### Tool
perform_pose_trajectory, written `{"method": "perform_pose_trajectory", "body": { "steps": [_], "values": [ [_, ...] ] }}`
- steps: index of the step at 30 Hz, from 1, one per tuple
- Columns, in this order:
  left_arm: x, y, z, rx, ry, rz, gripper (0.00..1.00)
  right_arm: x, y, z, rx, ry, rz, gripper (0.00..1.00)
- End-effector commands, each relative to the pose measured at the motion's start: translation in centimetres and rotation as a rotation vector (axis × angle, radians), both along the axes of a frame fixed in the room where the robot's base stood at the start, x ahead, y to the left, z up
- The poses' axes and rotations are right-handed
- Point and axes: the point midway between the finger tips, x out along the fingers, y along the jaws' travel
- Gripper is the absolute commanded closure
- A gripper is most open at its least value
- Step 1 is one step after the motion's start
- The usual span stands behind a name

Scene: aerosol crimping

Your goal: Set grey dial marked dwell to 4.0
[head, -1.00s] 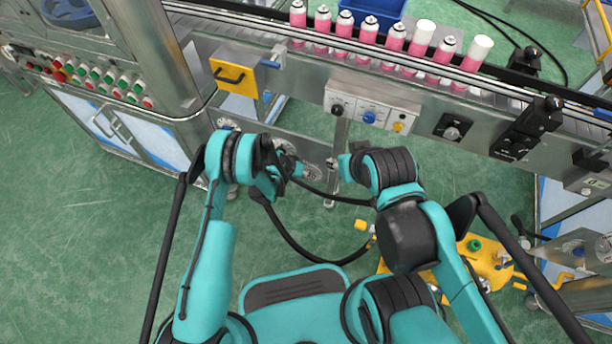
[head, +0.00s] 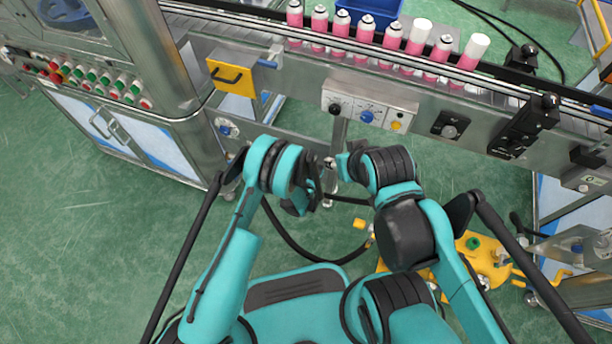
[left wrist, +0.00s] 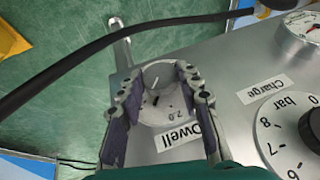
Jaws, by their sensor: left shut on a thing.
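The Dwell label (left wrist: 178,138) is partly covered by a finger. My left gripper (left wrist: 158,84) has its purple-lined fingers on either side of the dial, shut on it. In the head view my left wrist (head: 290,175) hides the dial. My right arm's end (head: 345,165) is beside it; its fingers are not clear.
A Charge dial (left wrist: 295,135) in bar and a gauge (left wrist: 305,28) sit right of the dwell dial. A black cable (left wrist: 90,50) passes behind. The conveyor (head: 300,60) carries pink cans (head: 340,25). A yellow pump unit (head: 485,265) stands on the floor at right.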

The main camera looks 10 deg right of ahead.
Motion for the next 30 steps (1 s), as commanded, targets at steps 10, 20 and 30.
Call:
{"method": "perform_pose_trajectory", "body": {
  "steps": [10, 20, 30],
  "values": [
    [-0.04, -0.06, -0.04, 0.042, -0.028, 0.0, 0.94, 0.0, 0.0, 0.0, 0.0, 0.0, 0.0, 0.6],
    [-0.05, -0.05, -0.06, 0.042, -0.027, 0.0, 0.52, 0.01, 0.0, -0.01, 0.0, 0.0, 0.0, 0.6],
    [-0.08, -0.06, 0.03, 0.042, -0.027, 0.0, 0.44, 0.0, 0.0, 0.0, 0.0, 0.0, 0.0, 0.6]
  ]
}}
